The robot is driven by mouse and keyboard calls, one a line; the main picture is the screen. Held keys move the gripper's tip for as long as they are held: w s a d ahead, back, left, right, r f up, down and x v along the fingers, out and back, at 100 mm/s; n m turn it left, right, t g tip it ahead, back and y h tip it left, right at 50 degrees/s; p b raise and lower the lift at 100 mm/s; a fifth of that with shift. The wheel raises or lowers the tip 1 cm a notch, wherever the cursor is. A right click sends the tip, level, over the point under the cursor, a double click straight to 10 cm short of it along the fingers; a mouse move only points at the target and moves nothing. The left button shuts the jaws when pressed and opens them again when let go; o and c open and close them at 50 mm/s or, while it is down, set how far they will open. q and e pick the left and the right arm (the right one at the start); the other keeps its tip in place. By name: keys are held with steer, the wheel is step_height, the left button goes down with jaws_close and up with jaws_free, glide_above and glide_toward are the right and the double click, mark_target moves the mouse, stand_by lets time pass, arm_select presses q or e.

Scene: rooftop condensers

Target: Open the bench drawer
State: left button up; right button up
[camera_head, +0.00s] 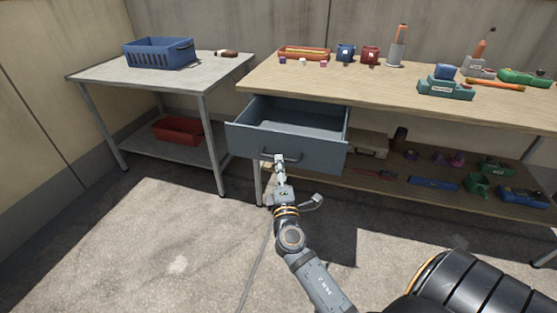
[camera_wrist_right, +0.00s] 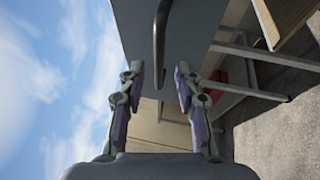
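The bench drawer (camera_head: 310,152) is grey-blue and stands pulled out from under the wooden bench top, with its inside showing empty. Its bar handle (camera_head: 281,157) is on the front face, and also shows in the right wrist view (camera_wrist_right: 159,45). My right gripper (camera_head: 279,163) is at the handle. In the right wrist view its two fingers (camera_wrist_right: 159,80) are apart, and the handle's end reaches between the fingertips with gaps on both sides. My left gripper is not in view.
The bench top (camera_head: 385,87) bears several tools and small containers, and a lower shelf (camera_head: 400,184) holds more. A grey side table (camera_head: 105,72) with a blue crate (camera_head: 158,54) stands at left, a red bin (camera_head: 178,130) below. The floor in front is clear except for a thin cable.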

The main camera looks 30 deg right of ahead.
steer(key=v, duration=0.3)
steer(key=shift+s+a, duration=0.2)
steer(key=shift+s, duration=0.15)
